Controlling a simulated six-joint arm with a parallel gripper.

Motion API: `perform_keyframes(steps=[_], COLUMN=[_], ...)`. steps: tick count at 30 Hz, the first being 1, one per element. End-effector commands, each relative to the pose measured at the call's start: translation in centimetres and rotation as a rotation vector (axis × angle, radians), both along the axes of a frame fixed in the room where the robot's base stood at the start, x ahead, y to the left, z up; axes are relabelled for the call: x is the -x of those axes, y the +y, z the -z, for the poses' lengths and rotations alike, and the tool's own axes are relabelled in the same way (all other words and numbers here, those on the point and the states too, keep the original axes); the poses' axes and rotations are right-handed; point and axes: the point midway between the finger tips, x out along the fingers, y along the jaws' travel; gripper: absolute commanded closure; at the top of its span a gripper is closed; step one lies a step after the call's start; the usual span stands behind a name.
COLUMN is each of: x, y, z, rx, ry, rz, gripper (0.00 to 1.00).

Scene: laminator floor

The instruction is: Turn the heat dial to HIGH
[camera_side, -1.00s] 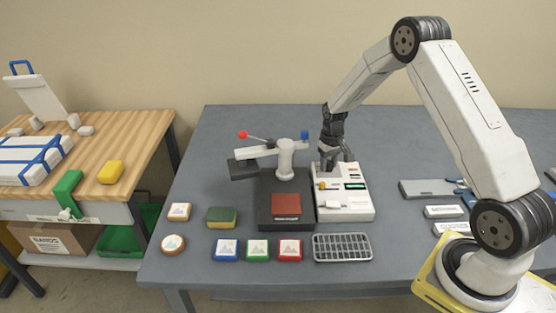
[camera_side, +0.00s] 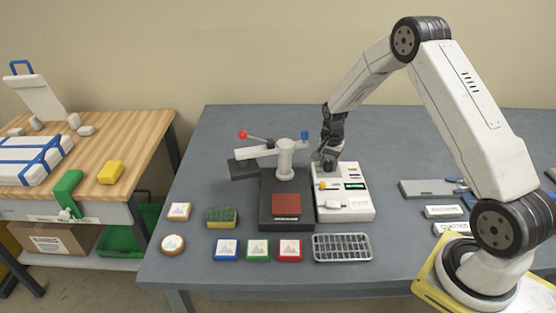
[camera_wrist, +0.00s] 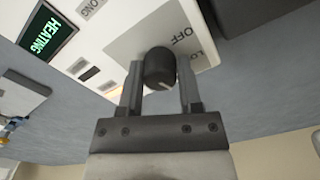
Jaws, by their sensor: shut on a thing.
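The heat dial (camera_wrist: 158,68) is a dark round knob with a pale pointer line, on a grey plate marked OFF and LOW in the wrist view. The pointer line is on the side of the knob toward my gripper. My gripper (camera_wrist: 160,88) is shut on the dial, one finger on each side. In the side view my gripper (camera_side: 328,160) is at the back end of the white control box (camera_side: 345,207) and hides the dial. A HIGH mark is not visible. The box's green display (camera_wrist: 48,35) reads HEATING.
The dark press (camera_side: 266,215) with a red pad and a lever arm stands directly left of the box. A wire rack (camera_side: 342,247) lies in front. Several coloured tiles and a green sponge (camera_side: 221,217) lie at front left. Flat grey pieces (camera_side: 425,189) lie to the right.

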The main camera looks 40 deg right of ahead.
Motion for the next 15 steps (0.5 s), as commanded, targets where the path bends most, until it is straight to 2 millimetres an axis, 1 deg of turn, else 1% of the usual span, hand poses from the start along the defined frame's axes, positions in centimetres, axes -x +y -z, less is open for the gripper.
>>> perform_keyframes(steps=[9, 15], x=[-0.03, -0.03], y=[-0.01, -0.01], z=[-0.07, -0.07], rx=[0.001, 0.001], ry=[-0.001, -0.001], rz=[0.295, 0.444], gripper=[1.0, 1.0])
